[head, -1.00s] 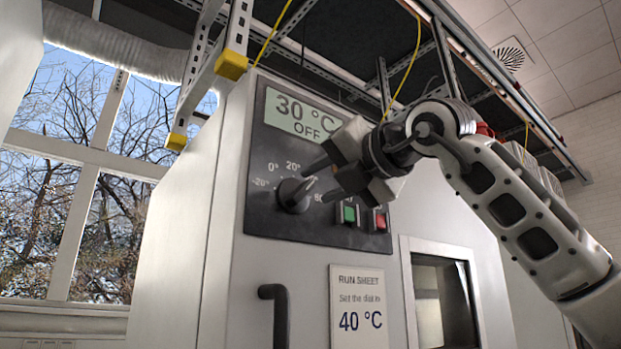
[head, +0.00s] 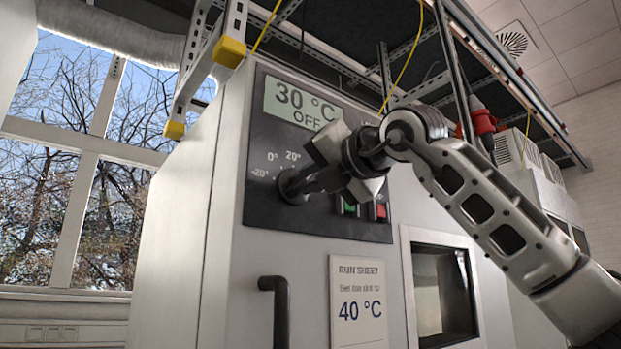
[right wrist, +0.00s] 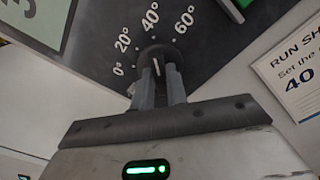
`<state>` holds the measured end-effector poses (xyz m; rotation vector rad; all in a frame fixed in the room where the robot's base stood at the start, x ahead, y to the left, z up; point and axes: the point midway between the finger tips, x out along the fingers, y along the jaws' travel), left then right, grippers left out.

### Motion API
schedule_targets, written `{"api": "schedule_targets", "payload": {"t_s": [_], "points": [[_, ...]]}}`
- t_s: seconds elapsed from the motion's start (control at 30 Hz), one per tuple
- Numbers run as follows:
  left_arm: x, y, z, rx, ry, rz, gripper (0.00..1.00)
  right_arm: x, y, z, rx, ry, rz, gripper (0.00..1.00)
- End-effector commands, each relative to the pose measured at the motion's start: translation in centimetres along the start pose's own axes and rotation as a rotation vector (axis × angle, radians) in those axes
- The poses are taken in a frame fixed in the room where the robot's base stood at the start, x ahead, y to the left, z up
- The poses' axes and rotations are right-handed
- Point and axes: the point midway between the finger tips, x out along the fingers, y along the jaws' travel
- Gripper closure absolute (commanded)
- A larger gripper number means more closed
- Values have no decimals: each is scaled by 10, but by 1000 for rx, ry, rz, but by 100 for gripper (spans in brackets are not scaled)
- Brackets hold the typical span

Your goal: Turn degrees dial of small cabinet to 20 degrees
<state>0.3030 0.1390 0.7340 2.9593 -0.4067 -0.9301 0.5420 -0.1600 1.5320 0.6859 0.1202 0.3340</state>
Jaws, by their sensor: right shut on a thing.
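The degrees dial (head: 288,186) is a black knob on the dark front panel (head: 262,215) of the small cabinet (head: 250,265). My right gripper (head: 295,188) is shut on the dial, its fingers reaching in from the right. In the right wrist view the dial (right wrist: 153,54) sits between the two fingertips (right wrist: 160,78), under marks 0°, 20°, 40° and 60°. A short white line shows on the knob, but I cannot tell exactly which mark it points to. The display (head: 300,103) reads 30 °C and OFF. My left gripper is not in view.
A green button (head: 350,208) and a red button (head: 381,211) sit right of the dial, close to my gripper. Below are a run sheet (head: 357,275) reading 40 °C, a black handle (head: 278,300) and a window (head: 440,290). A metal rack (head: 232,40) stands overhead.

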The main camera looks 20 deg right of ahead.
Motion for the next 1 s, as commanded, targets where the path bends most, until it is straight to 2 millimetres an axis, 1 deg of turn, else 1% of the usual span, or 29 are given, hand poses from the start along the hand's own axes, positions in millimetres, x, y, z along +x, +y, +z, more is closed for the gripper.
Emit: {"api": "schedule_targets", "payload": {"t_s": [0.27, 0.47, 0.7, 1.0], "points": [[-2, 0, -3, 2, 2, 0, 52, 0, 0, 0, -98, 2, 0, 100], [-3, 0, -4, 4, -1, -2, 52, 0, 0, 0, -246, 2, -1, 100], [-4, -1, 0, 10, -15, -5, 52, 0, 1, 0, -438, 1, 0, 100], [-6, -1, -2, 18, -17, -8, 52, 0, 1, 0, -615, 2, 0, 100]]}}
